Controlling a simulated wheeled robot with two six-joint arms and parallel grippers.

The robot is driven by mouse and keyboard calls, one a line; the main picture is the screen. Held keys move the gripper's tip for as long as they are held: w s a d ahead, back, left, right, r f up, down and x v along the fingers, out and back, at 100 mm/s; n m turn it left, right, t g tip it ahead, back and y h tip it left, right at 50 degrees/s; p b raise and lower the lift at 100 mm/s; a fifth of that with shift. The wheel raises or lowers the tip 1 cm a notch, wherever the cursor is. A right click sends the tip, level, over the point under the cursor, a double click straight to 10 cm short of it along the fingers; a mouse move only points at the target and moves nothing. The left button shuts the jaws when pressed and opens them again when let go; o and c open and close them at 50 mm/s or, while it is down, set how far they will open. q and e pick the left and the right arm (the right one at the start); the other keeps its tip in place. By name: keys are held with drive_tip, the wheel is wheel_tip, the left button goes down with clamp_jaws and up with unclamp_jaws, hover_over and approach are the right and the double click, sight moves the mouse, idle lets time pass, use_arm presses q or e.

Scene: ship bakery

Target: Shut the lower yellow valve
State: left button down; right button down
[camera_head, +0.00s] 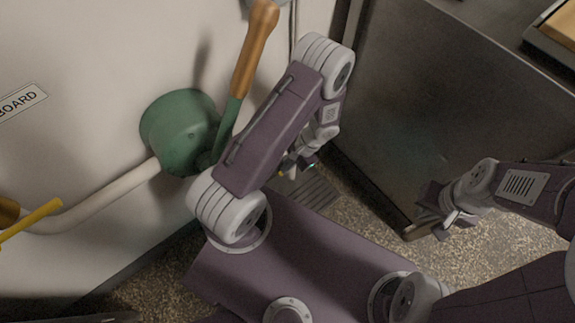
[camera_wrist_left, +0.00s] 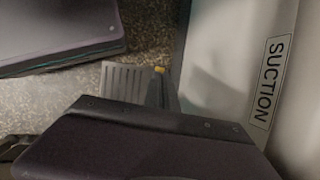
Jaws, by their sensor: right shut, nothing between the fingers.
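A yellow lever (camera_head: 32,221) shows at the left edge of the head view, beside a brass fitting (camera_head: 8,212) on a pale pipe. It is cut off by the frame, and I cannot tell whether it is the lower valve. No other yellow lever shows. My left gripper (camera_head: 298,167) is well to the right of the lever, partly hidden by its own arm. In the left wrist view its dark finger (camera_wrist_left: 158,90) shows near the floor grate, but its opening is unclear. My right gripper (camera_head: 425,228) is shut and empty at the right, far from the lever.
A green pump (camera_head: 181,130) with a wooden handle (camera_head: 255,48) stands out from the white wall between the lever and my left arm. A pale pipe (camera_head: 108,196) runs from it. A steel cabinet (camera_head: 440,85) is at right. A SUCTION label (camera_wrist_left: 269,80) is on the wall.

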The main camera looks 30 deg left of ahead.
use_arm(q)
wheel_tip(320, 180, up, 14)
drive_tip(key=s+d+p, duration=0.1)
drive_tip(key=d+p, duration=0.1)
drive_tip(key=p, duration=0.6)
drive_tip(key=shift+s+d+f, duration=0.15)
drive_tip(key=shift+d, duration=0.05)
